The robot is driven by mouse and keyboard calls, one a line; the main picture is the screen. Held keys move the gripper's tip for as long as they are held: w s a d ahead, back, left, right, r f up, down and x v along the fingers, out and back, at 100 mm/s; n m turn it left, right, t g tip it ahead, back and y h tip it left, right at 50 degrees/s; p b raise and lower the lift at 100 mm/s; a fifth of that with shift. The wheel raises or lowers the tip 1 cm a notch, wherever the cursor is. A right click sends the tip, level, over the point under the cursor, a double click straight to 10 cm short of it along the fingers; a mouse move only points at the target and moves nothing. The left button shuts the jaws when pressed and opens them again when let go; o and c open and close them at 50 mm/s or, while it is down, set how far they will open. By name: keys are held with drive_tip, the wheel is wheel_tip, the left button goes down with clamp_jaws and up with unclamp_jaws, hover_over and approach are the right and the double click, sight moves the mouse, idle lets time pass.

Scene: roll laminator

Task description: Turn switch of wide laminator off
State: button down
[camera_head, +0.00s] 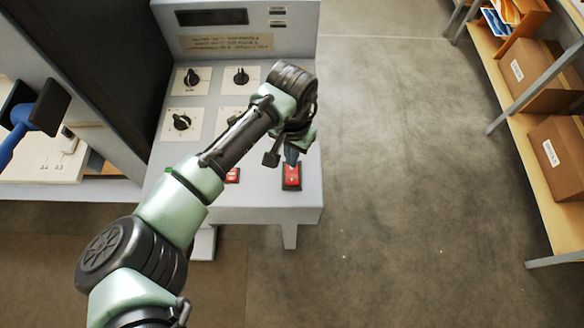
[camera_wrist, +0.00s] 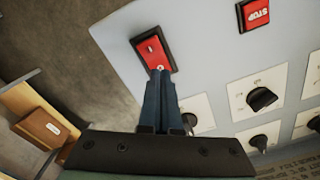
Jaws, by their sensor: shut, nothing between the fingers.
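The wide laminator's grey control panel (camera_head: 302,199) fills the upper middle of the head view. Its red rocker switch (camera_head: 291,178) sits at the panel's near right corner, in a dark frame. In the wrist view the switch (camera_wrist: 152,50) shows a line mark at its far end and a round mark at the end by my fingers. My gripper (camera_head: 291,158) is shut and empty, pointing down at the switch. In the wrist view the fingertips of my gripper (camera_wrist: 160,72) are at the round-mark end and seem to touch it. Exact contact is hard to tell.
Several black knobs (camera_head: 241,77) sit on white plates. A shelf with cardboard boxes (camera_head: 560,155) stands at the right. The floor between is clear.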

drive_tip(key=shift+r+p, duration=2.2)
drive_tip(key=shift+r, duration=0.35)
